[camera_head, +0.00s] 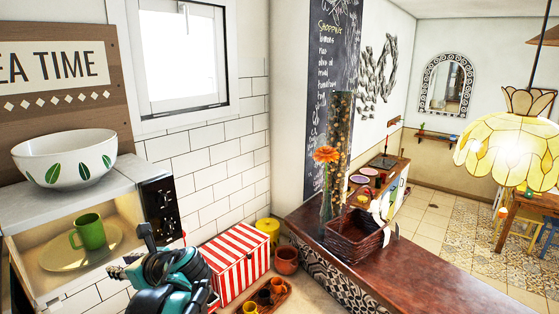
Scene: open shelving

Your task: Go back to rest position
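My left gripper (133,254) is at the lower left, in front of the open microwave (72,207). It is dark grey with teal parts, and no object shows in it. The finger gap is too small and turned to read. A green mug (90,232) stands upright inside the microwave on a round plate (66,257), apart from the gripper. My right gripper does not show.
A white bowl with green leaves (66,158) sits on the microwave. A red-striped box (233,262) stands right of my gripper, with a tray of cups (262,300) before it. A wicker basket (354,238) and flower vase sit on the brown counter (420,268).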

